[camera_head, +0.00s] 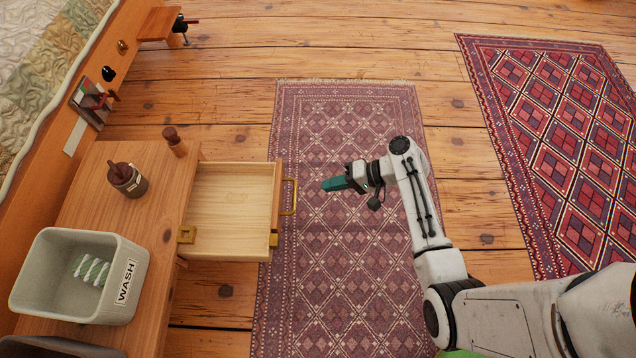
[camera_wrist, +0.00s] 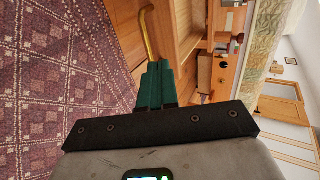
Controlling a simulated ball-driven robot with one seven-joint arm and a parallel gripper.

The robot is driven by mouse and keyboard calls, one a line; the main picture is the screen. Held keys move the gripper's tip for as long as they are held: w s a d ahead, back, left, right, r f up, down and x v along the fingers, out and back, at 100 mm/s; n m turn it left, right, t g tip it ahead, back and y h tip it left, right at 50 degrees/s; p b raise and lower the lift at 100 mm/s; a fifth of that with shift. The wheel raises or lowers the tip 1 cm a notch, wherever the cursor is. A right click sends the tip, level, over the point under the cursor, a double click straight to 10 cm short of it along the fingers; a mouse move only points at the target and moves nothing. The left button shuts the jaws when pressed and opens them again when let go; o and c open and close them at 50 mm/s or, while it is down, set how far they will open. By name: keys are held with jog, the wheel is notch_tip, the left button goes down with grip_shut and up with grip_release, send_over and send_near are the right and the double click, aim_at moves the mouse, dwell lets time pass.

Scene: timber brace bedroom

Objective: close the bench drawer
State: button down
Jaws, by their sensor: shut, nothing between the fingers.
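The bench drawer (camera_head: 232,211) is pulled out to the right from the wooden bench (camera_head: 88,216), and its light wood inside looks empty. A brass handle (camera_head: 290,197) is on its front face; in the wrist view the brass handle (camera_wrist: 148,36) curves just beyond the fingertips. My gripper (camera_head: 326,186) is right of the drawer front, over the rug, with its green fingers pointing left at the handle. The fingers (camera_wrist: 156,66) are shut together and empty. A gap shows between fingertips and handle in the head view.
On the bench stand a grey bin (camera_head: 50,297) marked WASH, a dark brown jar (camera_head: 127,180) and a small wooden peg-like object (camera_head: 174,142). A patterned rug (camera_head: 340,300) lies under my gripper, with a second rug (camera_head: 560,120) at right. The floor around the drawer looks clear.

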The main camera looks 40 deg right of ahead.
aim_at(280, 194)
jog(key=shift+w+a+r+b+x, duration=0.25)
jog(key=shift+b+x, duration=0.55)
jog(key=shift+x, duration=1.2)
jog(key=shift+s+a+r+b+x, duration=0.1)
jog(key=shift+r+b+x, duration=0.5)
jog(key=shift+x, duration=1.4)
jog(key=shift+w+a+r+b+x, duration=0.15)
jog(key=shift+b+x, duration=0.85)
jog(key=shift+x, duration=1)
jog(key=shift+w+f, duration=0.1)
